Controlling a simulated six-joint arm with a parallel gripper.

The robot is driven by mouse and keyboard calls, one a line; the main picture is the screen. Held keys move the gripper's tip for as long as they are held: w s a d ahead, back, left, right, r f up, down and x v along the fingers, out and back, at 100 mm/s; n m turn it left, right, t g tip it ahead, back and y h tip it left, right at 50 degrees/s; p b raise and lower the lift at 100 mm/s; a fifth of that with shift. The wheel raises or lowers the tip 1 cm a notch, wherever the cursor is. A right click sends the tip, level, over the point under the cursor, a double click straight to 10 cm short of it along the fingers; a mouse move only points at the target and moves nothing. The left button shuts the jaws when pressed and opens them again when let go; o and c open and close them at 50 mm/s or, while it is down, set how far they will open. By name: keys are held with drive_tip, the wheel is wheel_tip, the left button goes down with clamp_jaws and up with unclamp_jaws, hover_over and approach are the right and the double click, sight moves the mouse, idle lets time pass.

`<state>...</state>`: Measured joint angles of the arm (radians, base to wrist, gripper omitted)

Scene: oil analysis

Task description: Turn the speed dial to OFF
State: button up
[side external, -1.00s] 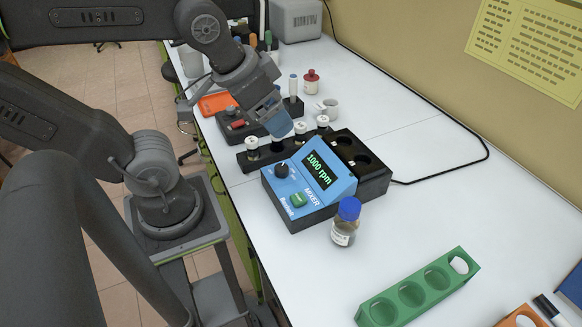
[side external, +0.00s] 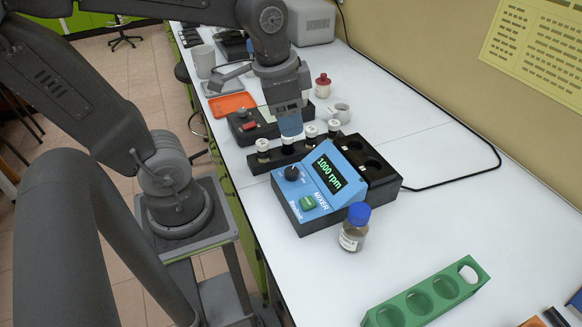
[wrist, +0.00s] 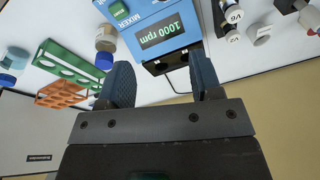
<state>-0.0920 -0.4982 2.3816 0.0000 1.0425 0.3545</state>
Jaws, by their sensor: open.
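The blue mixer (side external: 313,215) stands on the white bench, its display (side external: 328,173) reading 1000 rpm. The black speed dial (side external: 291,173) is on its top left, with a green button (side external: 307,202) below it. My gripper (side external: 291,136) is open and points down behind the mixer, over the row of vials, apart from the dial. Its two blue fingers (wrist: 160,82) are spread in the wrist view with nothing between them.
A blue-capped bottle (side external: 354,228) stands right beside the mixer. A vial rack (side external: 258,164) lies behind it, and a green rack (side external: 425,300) is at the front right. A black cable runs over the bench to the right. The bench's right side is mostly clear.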

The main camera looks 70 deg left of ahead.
sight(291, 171)
drive_tip(key=f, duration=0.5)
drive_tip(key=w+a+f+m+g, duration=0.1)
drive_tip(key=f, duration=0.4)
drive_tip(key=f+m+g, duration=0.1)
drive_tip(key=f, duration=0.4)
drive_tip(key=shift+w+a+f, duration=0.25)
drive_tip(key=shift+a, duration=0.15)
drive_tip(key=shift+c, duration=0.4)
drive_tip(key=c, duration=0.8)
drive_tip(key=shift+c, duration=0.2)
